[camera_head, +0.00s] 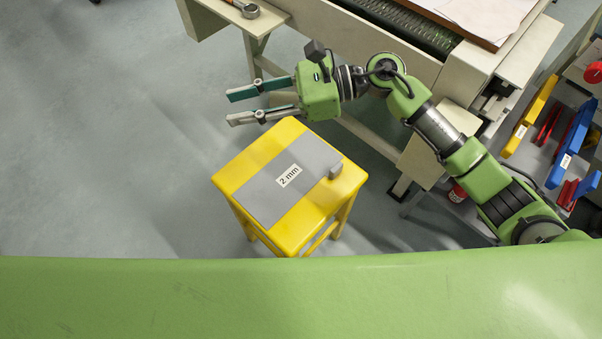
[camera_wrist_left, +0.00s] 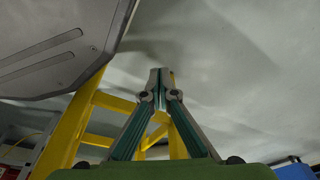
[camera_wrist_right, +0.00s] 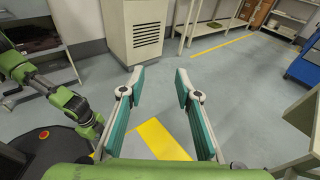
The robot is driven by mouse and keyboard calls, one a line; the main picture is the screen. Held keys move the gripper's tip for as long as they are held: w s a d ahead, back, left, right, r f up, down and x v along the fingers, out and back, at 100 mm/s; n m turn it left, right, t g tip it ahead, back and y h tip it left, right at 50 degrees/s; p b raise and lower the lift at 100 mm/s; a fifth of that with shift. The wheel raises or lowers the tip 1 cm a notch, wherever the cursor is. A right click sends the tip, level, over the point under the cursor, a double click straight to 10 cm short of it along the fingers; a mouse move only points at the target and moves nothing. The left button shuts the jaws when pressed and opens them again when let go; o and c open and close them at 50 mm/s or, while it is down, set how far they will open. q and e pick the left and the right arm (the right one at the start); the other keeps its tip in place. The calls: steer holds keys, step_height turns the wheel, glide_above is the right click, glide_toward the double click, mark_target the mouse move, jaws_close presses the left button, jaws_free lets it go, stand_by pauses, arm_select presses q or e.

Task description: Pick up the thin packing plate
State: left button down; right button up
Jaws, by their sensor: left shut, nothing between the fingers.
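A flat grey plate (camera_head: 283,178) with a white "2 mm" label and a small grey block-like grip at its right end lies on the yellow stool (camera_head: 340,195). My right gripper (camera_head: 243,106) is open and empty, just beyond the stool's far left side and apart from the plate. It also shows open in the right wrist view (camera_wrist_right: 160,76). My left gripper (camera_wrist_left: 161,72) is shut and empty in the left wrist view, with the yellow stool frame (camera_wrist_left: 75,125) behind it. The left gripper is out of sight in the head view, and the plate cannot be made out in either wrist view.
A beige workbench (camera_head: 325,30) stands behind my right arm. Blue, yellow and red items lie on a rack (camera_head: 545,160) at the right. In the right wrist view, a vented white cabinet (camera_wrist_right: 146,32) stands at the back. The floor left of the stool is clear.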

steer(key=d+f+n+g+h, duration=0.2)
steer(key=d+f+n+h, duration=0.25)
steer(key=d+f, duration=0.2)
steer(key=n+h, duration=0.3)
steer(key=h, duration=0.5)
glide_toward(333, 170)
steer(key=x, duration=0.4)
steer(key=shift+s+a+f+b, duration=0.2)
steer(key=shift+s+a+b, duration=0.05)
steer(key=shift+b, duration=0.15)
steer(key=shift+w+d+x, duration=0.1)
steer(key=shift+x, duration=1.35)
steer(key=shift+w+d+x, duration=0.1)
steer(key=shift+x, duration=1.3)
steer(key=shift+f, duration=0.1)
jaws_close()
